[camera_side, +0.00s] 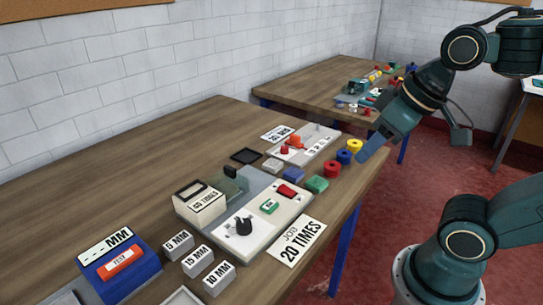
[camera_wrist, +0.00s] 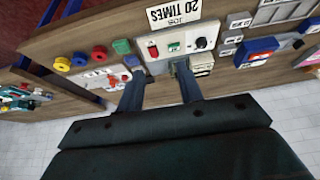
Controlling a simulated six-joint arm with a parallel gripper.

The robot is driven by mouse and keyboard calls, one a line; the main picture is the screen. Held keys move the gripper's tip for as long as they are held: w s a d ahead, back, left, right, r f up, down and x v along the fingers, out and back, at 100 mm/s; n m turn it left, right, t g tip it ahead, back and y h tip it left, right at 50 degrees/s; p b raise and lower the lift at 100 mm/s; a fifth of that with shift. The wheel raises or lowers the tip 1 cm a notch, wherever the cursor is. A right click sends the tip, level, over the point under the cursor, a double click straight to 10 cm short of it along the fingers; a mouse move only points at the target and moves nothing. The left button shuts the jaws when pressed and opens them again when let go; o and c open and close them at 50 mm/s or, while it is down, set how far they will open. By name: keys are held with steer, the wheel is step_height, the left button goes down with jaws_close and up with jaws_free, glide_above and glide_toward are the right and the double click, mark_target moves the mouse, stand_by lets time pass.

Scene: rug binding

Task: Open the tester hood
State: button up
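The tester (camera_side: 262,238) is a pale box on the wooden table with a black knob, a green display and a red switch on its front panel. A see-through greyish hood (camera_side: 245,184) with a small dark block on it appears to lie over its back part, seemingly closed. In the wrist view the tester panel (camera_wrist: 158,40) shows upside down at top centre, the hood area partly hidden behind a finger. My gripper (camera_side: 364,154) is above the table's right edge, to the right of the tester and apart from it. Its two fingers (camera_wrist: 158,78) are spread with nothing between them.
A counter box (camera_side: 200,206) adjoins the tester's left. Coloured spools (camera_side: 344,157), blue and green blocks (camera_side: 317,184) and a white tray (camera_side: 318,142) lie to the right and behind. Grey MM blocks (camera_side: 198,262) and a blue device (camera_side: 118,270) stand at front left. The back left tabletop is clear.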

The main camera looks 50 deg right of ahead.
steer(key=w+r+g, duration=0.1)
steer(key=w+r, duration=0.3)
steer(key=w, duration=0.5)
steer(key=g, duration=0.4)
glide_above(229, 167)
step_height(229, 167, down, 8)
steer(key=shift+s+r, duration=0.1)
steer(key=shift+r, duration=0.1)
step_height(229, 167, down, 14)
steer(key=shift+r, duration=0.1)
steer(key=shift+c, duration=0.3)
jaws_close()
